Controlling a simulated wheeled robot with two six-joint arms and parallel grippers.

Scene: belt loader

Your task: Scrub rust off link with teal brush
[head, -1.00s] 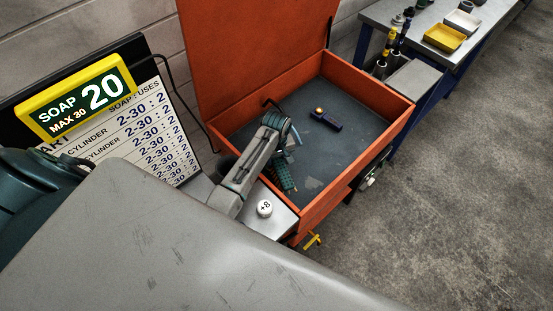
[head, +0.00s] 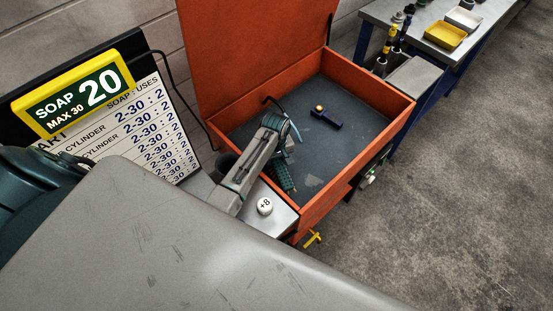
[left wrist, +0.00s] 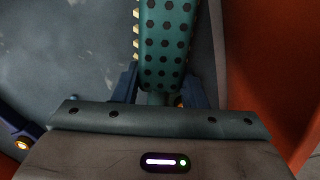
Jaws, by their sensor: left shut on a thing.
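A teal brush (head: 284,178) with dark dots is inside the open orange box, near its front left wall. In the head view my left gripper (head: 279,158) is partly hidden by my own wrist. A dark blue piece (head: 326,119) with an orange-yellow spot lies on the box floor, apart from the brush. I cannot make out a rusty link. My right gripper is not in view.
The orange box (head: 348,192) has a grey floor, clear at the right, and a raised lid (head: 255,50). A white "+8" disc (head: 265,206) sits on the metal ledge. A soap sign (head: 75,95) stands left. A bench with a yellow tray (head: 445,36) stands behind.

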